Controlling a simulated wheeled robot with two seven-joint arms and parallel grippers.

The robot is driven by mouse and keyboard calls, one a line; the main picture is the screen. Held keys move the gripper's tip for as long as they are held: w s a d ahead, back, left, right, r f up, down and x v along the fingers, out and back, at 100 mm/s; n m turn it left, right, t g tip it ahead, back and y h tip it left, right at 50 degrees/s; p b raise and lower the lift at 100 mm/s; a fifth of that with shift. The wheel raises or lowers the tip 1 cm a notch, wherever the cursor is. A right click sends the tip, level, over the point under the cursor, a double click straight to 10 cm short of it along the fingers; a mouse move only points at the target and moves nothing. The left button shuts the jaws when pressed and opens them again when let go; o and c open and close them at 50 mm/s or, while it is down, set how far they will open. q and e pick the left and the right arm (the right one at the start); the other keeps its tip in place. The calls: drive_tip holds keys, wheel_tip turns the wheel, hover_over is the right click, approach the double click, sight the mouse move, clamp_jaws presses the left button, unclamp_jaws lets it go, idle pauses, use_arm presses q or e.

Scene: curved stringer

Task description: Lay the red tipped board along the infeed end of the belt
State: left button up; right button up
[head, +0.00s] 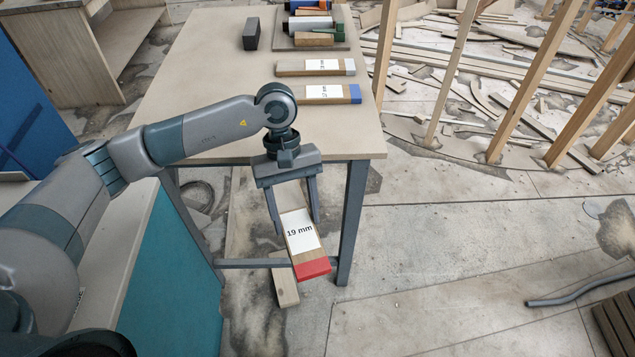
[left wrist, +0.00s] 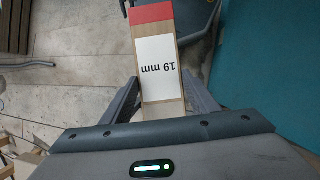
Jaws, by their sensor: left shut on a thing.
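The red tipped board (head: 306,256) has a white label reading 19 mm. My left gripper (head: 297,227) is shut on it and holds it in the air off the front edge of the table. Its red end points toward the bottom of the head view. In the left wrist view the board (left wrist: 156,84) sticks out between the fingers of my left gripper (left wrist: 158,97), red end farthest out. The end near the palm is partly hidden. I cannot make out a belt for certain in either view. My right gripper is not in view.
A blue tipped board (head: 345,94) and a grey tipped board (head: 290,68) lie on the table (head: 215,75). Behind them are a dark block (head: 251,33) and a loaded tray (head: 338,43). A teal-sided counter (head: 165,275) stands at lower left. Wooden posts (head: 520,85) rise at right.

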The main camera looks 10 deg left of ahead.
use_arm(q)
drive_tip(key=s+a+f+m+g+y, duration=0.1)
drive_tip(key=s+a+f+m+y, duration=0.1)
drive_tip(key=s+a+f+m, duration=0.3)
drive_tip(key=shift+s+f+m, duration=0.35)
drive_tip(key=shift+s+m, duration=0.1)
drive_tip(key=shift+m, duration=0.35)
drive_tip(key=shift+w+d, duration=0.1)
drive_tip(key=shift+d, duration=0.05)
